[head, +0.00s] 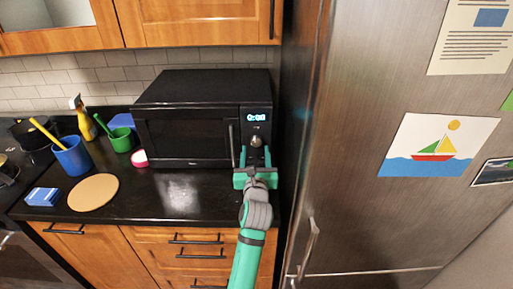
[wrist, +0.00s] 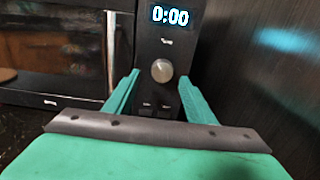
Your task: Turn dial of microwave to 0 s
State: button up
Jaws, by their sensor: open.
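The black microwave (head: 187,125) stands on the dark counter, its door handle just left of the control panel; it also shows in the wrist view (wrist: 55,60). Its round silver dial (wrist: 162,70) sits on the panel below a lit display (wrist: 170,16) that reads 0:00. The dial (head: 256,141) is small in the head view. My gripper (head: 256,158) is in front of the panel. In the wrist view its two green fingers (wrist: 161,85) are apart, one on each side below the dial, with nothing between them. I cannot tell whether they touch the panel.
A steel fridge (head: 350,130) stands close on the right of my arm. On the counter (head: 150,205) to the left are a round board (head: 93,192), a blue cup (head: 72,157), a green cup (head: 122,140) and a yellow spray bottle (head: 84,122). Wooden cabinets (head: 195,22) hang above.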

aim_at(256, 143)
jog(key=shift+w+d, duration=0.15)
jog(key=shift+w, duration=1.55)
jog(key=c, duration=1)
jog(key=shift+c, duration=0.2)
jog(key=shift+n, duration=0.3)
